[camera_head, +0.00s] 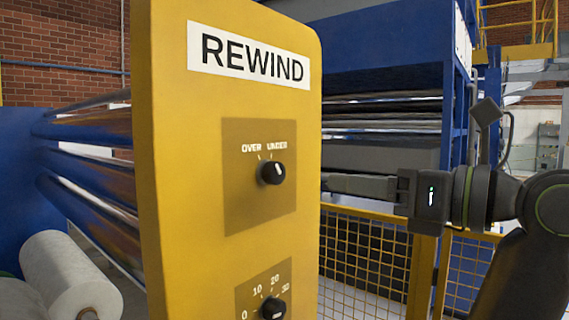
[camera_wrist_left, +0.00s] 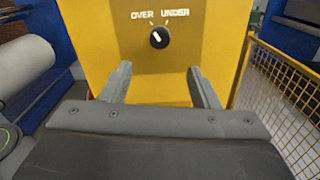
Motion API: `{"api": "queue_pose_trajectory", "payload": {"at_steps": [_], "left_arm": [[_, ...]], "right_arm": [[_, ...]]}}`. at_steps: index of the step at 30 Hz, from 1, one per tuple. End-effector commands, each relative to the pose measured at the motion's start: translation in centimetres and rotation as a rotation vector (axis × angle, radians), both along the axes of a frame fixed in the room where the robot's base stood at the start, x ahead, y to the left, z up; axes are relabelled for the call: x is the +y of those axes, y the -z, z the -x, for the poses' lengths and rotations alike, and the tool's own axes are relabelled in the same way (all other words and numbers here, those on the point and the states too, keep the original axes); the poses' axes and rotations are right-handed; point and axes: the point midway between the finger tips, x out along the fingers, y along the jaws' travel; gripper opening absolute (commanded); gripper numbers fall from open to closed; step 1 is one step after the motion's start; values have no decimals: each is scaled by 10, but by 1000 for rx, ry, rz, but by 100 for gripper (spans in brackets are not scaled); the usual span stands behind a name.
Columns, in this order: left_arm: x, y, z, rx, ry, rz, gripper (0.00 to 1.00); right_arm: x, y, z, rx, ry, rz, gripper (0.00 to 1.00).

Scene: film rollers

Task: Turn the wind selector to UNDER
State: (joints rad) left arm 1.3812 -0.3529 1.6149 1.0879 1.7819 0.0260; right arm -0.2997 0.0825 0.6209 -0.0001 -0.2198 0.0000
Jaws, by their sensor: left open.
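The wind selector is a round black knob (camera_head: 271,172) on a darker plate of the yellow REWIND panel (camera_head: 185,200). OVER and UNDER are printed above it with a tick each. In the left wrist view the knob (camera_wrist_left: 159,38) has a white mark that appears tilted to the upper left, toward OVER. My left gripper (camera_head: 326,183) shows at the panel's right edge in the head view. In the left wrist view the gripper (camera_wrist_left: 159,68) is open and empty, its fingers apart below the knob and not touching it. My right gripper is not in view.
A second black knob (camera_head: 273,308) with a numbered scale sits lower on the panel. A white roll (camera_head: 70,275) and metal rollers (camera_head: 90,130) are at the left. A yellow mesh fence (camera_head: 370,255) stands at the right.

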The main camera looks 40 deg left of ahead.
Motion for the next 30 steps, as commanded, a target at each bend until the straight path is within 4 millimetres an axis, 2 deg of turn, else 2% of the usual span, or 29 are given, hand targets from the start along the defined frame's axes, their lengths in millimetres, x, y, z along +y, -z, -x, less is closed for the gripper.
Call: {"api": "queue_pose_trajectory", "payload": {"at_steps": [1, 6, 15, 21, 30], "left_arm": [[13, -1, 0, -1, -5, 1, 55], [51, -3, -3, 0, -7, -1, 55], [107, -2, -8, 1, -6, -2, 55], [124, 0, -9, 0, -3, -2, 55], [127, 1, -10, 1, -1, -2, 55]], "right_arm": [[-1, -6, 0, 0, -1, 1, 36], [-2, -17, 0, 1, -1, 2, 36], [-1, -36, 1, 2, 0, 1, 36], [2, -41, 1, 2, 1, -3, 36], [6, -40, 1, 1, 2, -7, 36]]}}
